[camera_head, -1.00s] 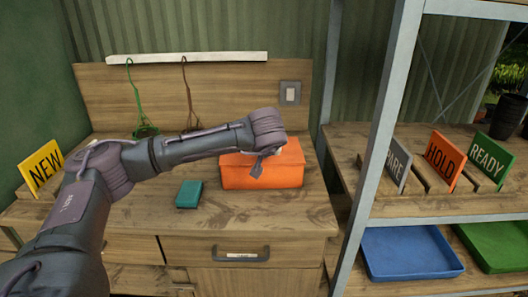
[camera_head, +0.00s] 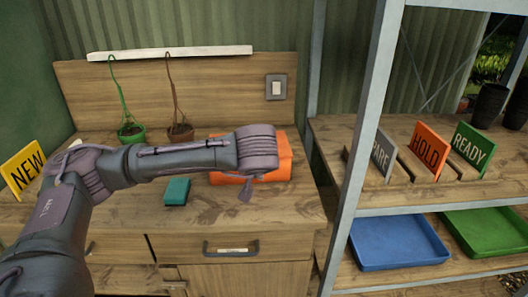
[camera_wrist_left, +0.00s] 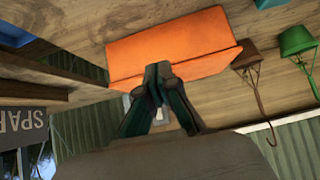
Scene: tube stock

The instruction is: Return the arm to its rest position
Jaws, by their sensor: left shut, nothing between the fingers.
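My left arm comes in from the left in the head view, with its wrist (camera_head: 257,148) in front of the orange box (camera_head: 280,165) on the wooden bench. My left gripper (camera_wrist_left: 157,72) shows in the left wrist view, its dark fingertips together with nothing held. The fingertips overlap the near edge of the orange box (camera_wrist_left: 170,45) there; I cannot tell whether they touch it. My right gripper is in neither view.
A teal block (camera_head: 176,191) lies on the bench. A grey shelf post (camera_head: 365,150) stands to the right, with a blue tray (camera_head: 398,262) and a green tray (camera_head: 490,255) on the lower shelf.

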